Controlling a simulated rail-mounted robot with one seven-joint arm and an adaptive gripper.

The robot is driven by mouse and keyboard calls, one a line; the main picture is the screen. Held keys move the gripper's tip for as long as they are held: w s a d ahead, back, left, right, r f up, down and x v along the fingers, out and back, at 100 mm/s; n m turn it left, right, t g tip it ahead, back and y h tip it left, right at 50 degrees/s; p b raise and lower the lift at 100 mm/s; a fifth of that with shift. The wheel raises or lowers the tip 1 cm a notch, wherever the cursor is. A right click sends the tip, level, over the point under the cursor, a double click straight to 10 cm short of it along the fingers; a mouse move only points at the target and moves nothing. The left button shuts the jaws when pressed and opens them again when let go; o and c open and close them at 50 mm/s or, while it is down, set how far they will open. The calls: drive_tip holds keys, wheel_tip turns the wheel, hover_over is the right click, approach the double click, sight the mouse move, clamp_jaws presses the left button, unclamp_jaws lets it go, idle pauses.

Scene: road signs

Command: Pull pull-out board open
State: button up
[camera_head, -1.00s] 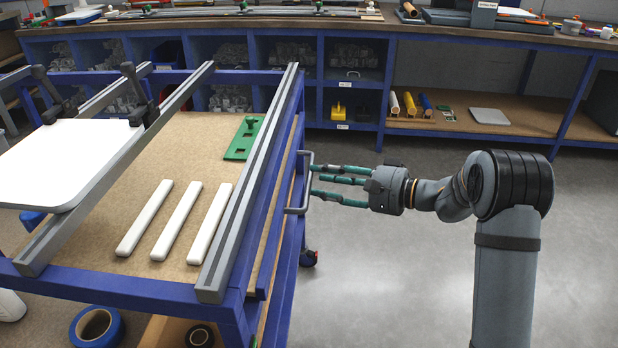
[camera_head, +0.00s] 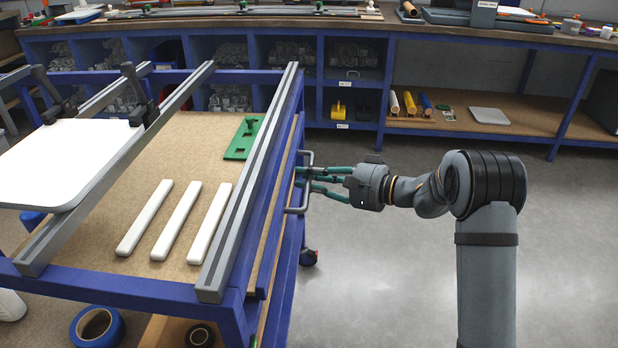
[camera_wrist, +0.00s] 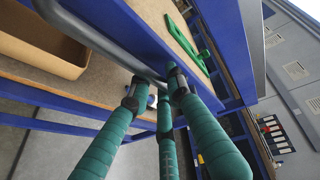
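The pull-out board's grey bar handle (camera_head: 306,202) is on the right side of the blue-framed workbench. In the wrist view the handle (camera_wrist: 95,42) runs diagonally to the fingertips. The board lies close against the bench side; its extent is partly hidden by the frame. My gripper (camera_head: 302,180), with green fingers, is at the middle of the handle, its tips reaching past the bar toward the bench. In the wrist view the fingertips of my gripper (camera_wrist: 155,92) are spread around the end of the visible bar. They look apart; firm contact with the bar cannot be seen.
The bench top (camera_head: 205,150) carries white bars (camera_head: 178,222) and a green plate (camera_head: 243,138) under grey rails. A long shelf unit (camera_head: 352,75) stands behind. The grey floor (camera_head: 390,280) to the right of the bench is clear.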

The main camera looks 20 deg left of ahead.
clamp_jaws()
idle(0.5)
